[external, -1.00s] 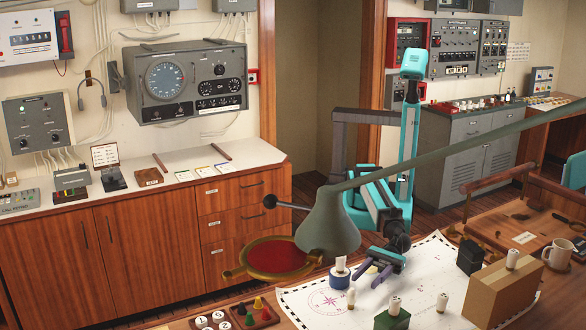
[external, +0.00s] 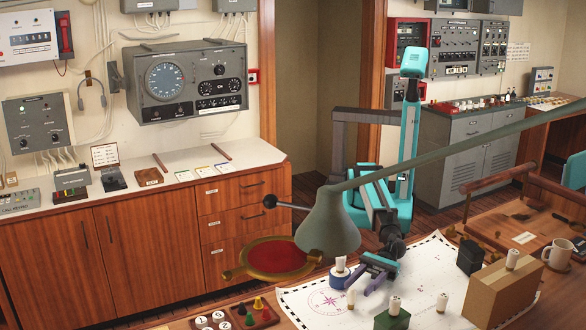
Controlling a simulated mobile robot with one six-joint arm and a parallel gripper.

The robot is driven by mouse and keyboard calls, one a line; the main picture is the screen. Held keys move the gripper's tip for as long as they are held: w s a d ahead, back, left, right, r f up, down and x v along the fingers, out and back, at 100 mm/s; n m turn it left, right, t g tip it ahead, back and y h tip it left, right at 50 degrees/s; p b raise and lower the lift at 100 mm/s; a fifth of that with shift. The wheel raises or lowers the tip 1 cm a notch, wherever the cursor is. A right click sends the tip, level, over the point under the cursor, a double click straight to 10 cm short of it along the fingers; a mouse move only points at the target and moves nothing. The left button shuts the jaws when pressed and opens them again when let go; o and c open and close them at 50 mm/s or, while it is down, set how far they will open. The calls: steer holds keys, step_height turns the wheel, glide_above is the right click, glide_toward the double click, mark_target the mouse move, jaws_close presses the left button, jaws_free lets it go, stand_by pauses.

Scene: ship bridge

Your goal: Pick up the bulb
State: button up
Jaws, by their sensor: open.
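Several small white bulbs stand on and around the chart (external: 320,310) on the table. One bulb (external: 340,263) is at the blue roll (external: 338,279). One bulb (external: 351,300) stands on the chart just in front of it. My gripper (external: 360,287) is open and empty, pointing down to the left beside the blue roll, behind the front bulb. I cannot tell which bulb is meant.
A grey-green lamp shade (external: 328,225) and its long arm hang over the table, in front of my arm. A black block (external: 470,257) and a mug (external: 558,254) are at the right. A tray of game pieces (external: 256,313) lies at the front left. The chart's middle right is fairly clear.

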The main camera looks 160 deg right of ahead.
steer(key=shift+x, duration=1.5)
jaws_close()
steer(key=shift+r, duration=0.2)
step_height(320, 180, up, 10)
steer(key=shift+p, duration=0.3)
steer(key=shift+f, duration=0.15)
